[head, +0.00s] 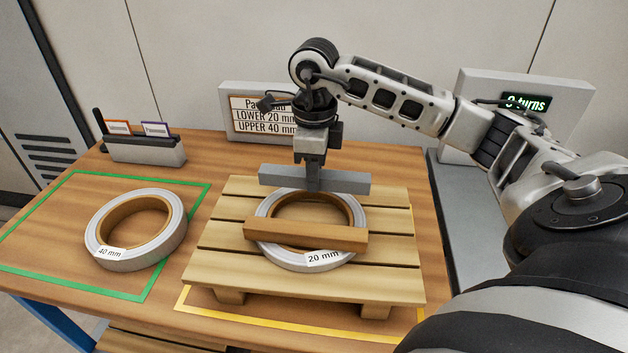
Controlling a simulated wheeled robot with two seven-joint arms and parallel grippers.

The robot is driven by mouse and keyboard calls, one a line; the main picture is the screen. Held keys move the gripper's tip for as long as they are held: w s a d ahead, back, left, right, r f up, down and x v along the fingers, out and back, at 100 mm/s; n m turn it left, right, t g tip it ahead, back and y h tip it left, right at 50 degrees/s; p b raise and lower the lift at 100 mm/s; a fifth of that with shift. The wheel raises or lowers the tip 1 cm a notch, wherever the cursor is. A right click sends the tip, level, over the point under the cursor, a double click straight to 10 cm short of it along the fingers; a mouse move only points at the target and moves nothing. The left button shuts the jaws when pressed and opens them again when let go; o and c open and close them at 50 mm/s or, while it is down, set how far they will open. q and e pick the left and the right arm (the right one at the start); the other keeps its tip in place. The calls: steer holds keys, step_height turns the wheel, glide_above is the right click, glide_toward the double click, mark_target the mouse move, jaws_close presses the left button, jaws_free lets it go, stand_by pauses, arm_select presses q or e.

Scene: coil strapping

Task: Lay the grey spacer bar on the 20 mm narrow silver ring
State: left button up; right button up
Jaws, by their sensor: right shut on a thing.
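My right gripper (314,177) is shut on the grey spacer bar (345,182) near its middle. The bar is level, runs left to right and shows at the far side of the 20 mm silver ring (300,258). I cannot tell whether it touches the ring or hangs just above it. The ring lies flat on a wooden pallet (210,262), its label facing front. A brown wooden bar (305,233) lies across the ring's near part, parallel to the grey bar. My left gripper is not in view.
A 40 mm silver ring (174,232) lies inside the green outline (125,296) on the left. A card holder (145,150), a label sign (250,95) and a display reading turns (526,103) stand at the back. A yellow outline (300,329) surrounds the pallet's front.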

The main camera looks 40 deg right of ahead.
step_height(320, 180, down, 2)
steer(key=shift+f, duration=0.4)
steer(key=shift+f, duration=0.2)
steer(key=o, duration=1)
steer(key=shift+o, duration=0.2)
